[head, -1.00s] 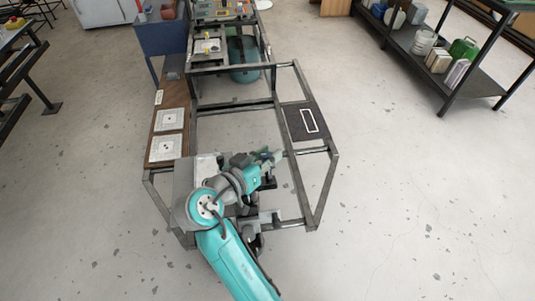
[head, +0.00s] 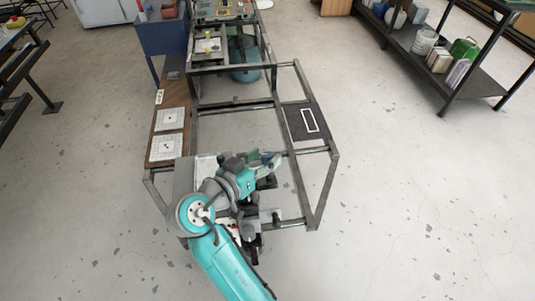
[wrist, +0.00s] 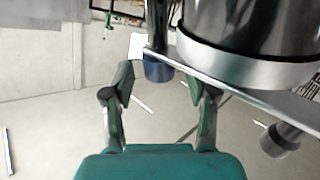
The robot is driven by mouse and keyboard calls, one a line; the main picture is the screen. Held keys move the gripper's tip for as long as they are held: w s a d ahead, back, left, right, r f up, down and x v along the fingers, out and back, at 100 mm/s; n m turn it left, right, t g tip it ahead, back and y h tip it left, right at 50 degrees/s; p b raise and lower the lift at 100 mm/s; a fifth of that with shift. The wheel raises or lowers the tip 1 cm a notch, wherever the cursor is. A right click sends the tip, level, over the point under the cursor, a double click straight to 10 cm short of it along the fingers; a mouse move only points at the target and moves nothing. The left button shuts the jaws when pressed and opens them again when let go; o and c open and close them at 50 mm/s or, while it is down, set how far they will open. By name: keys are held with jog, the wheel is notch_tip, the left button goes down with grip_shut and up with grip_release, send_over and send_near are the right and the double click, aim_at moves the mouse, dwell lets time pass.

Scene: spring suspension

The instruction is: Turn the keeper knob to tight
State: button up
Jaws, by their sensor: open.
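In the wrist view my gripper (wrist: 158,92) is open, with one green-and-grey finger on each side. A dark knob with a blue end (wrist: 158,70) shows ahead, between the fingertips in the picture; contact is not visible. It sits by the edge of a grey metal plate (wrist: 215,80). A second dark grey knob (wrist: 281,139) hangs below the plate at the right. I cannot tell for sure which is the keeper knob. In the head view my gripper (head: 268,162) is over the near part of the frame, and my arm hides the knobs.
A large shiny metal cylinder (wrist: 250,30) stands on the plate close to the right finger. A white tag (wrist: 136,46) is near the blue-ended knob. The dark metal frame (head: 325,185) surrounds the work area. The floor (head: 420,200) to the right is clear.

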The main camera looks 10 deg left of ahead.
jog(key=v, duration=0.9)
jog(key=shift+s+a, duration=0.2)
jog(key=shift+s, duration=0.15)
jog(key=shift+r, duration=0.1)
